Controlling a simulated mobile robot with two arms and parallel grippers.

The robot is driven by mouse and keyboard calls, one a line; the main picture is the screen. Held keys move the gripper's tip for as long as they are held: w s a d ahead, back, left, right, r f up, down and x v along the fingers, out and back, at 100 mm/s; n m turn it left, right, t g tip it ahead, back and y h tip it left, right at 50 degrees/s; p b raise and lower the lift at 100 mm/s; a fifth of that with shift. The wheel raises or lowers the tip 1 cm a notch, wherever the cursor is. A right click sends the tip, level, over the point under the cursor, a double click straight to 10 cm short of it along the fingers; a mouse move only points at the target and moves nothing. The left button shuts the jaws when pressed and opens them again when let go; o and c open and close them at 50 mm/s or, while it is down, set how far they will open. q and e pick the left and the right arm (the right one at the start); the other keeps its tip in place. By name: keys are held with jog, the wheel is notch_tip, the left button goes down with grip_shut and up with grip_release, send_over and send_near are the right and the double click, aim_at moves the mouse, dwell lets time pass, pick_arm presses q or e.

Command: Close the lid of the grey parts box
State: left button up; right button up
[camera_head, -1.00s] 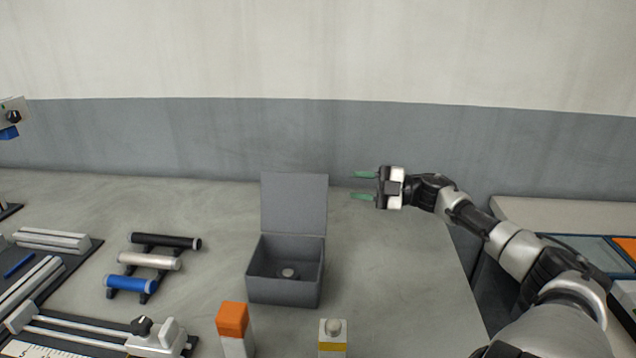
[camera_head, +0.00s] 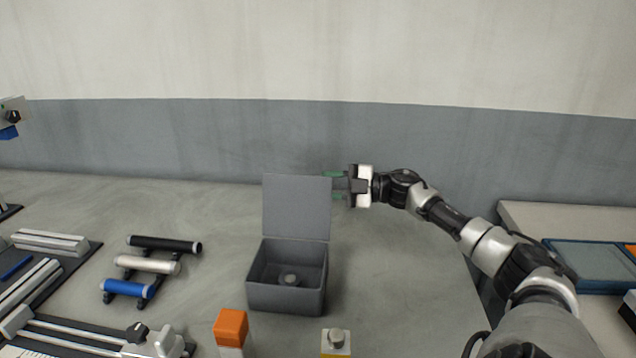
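The grey parts box (camera_head: 285,298) stands on the table with its lid (camera_head: 296,208) upright at the back edge, so the box is open. A small round grey piece (camera_head: 288,280) lies inside it. My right gripper (camera_head: 335,186) is at the right edge of the raised lid, its green fingertips pointing left. The fingers are apart with nothing seen between them. The tips are partly hidden behind the lid's edge, and I cannot tell whether they touch it. My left gripper is not in view.
Black, white and blue rollers (camera_head: 148,264) lie on a rack left of the box. An orange-topped block (camera_head: 231,328) and a block with a grey knob (camera_head: 336,341) stand in front. Metal rail equipment fills the left. The table right of the box is clear.

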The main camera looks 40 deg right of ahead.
jog(key=shift+x, duration=1.45)
grip_shut()
jog(key=shift+d, duration=0.1)
